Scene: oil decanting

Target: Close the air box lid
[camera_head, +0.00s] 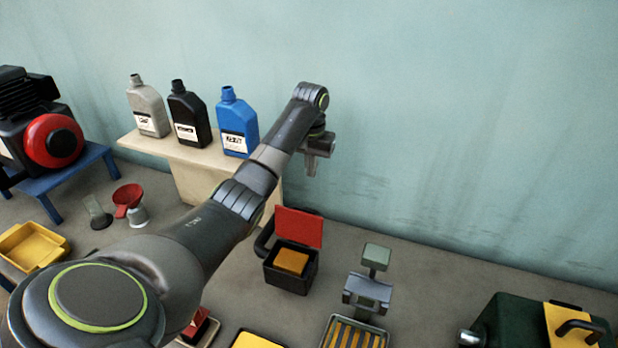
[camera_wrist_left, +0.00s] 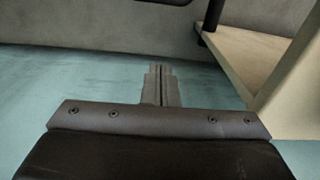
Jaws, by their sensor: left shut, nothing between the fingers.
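The air box (camera_head: 291,270) is a dark open-topped box on the floor or bench surface, with an orange-yellow block (camera_head: 291,261) inside. Its red lid (camera_head: 299,227) stands raised, nearly upright, at the back edge. My left gripper (camera_head: 311,168) is above and behind the lid, near the wall, pointing down and apart from the lid. It is shut and empty; its closed fingers also show in the left wrist view (camera_wrist_left: 160,85). My right gripper is in neither view.
A pale shelf (camera_head: 150,145) with grey, black and blue bottles stands left of my gripper. A black hose-like loop (camera_head: 264,240) is beside the box. A grey stand (camera_head: 368,290) is to its right, and a green case (camera_head: 520,325) farther right.

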